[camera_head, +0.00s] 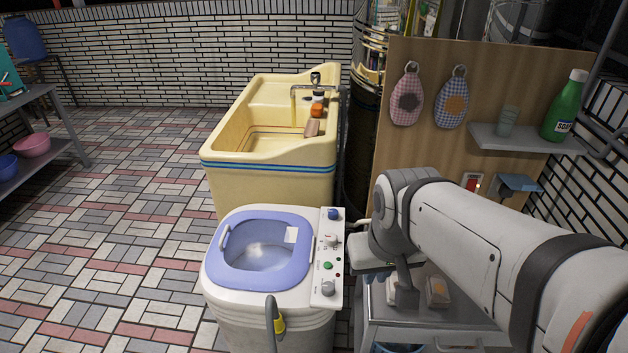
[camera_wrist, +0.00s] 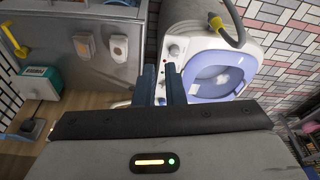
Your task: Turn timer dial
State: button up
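A white washing machine (camera_head: 215,285) with a lilac lid stands in the lower middle of the head view. Its control panel (camera_head: 318,283) runs down its right side, with a blue knob (camera_head: 333,213), a pale dial with a red mark (camera_head: 331,240), a green button (camera_head: 327,265) and a grey knob (camera_head: 327,288). I cannot tell for sure which is the timer dial. My gripper (camera_wrist: 160,72) is open in the wrist view, its two dark fingers apart with nothing seen between them. The fingers point toward the panel, which shows just beyond them. In the head view my arm largely hides them.
A cream sink (camera_head: 265,185) stands behind the washer. A metal cart (camera_head: 375,318) with small pale items is below my arm. A wooden board (camera_head: 400,150) with mitts, a shelf (camera_head: 530,140) and a green bottle (camera_head: 564,108) is at the right. The tiled floor (camera_head: 110,210) at left is clear.

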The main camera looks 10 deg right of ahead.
aim_at(331, 238)
jog(key=u, duration=0.8)
jog(key=k, duration=1)
jog(key=z, duration=0.8)
jog(key=i, duration=0.95)
jog(key=z, duration=0.05)
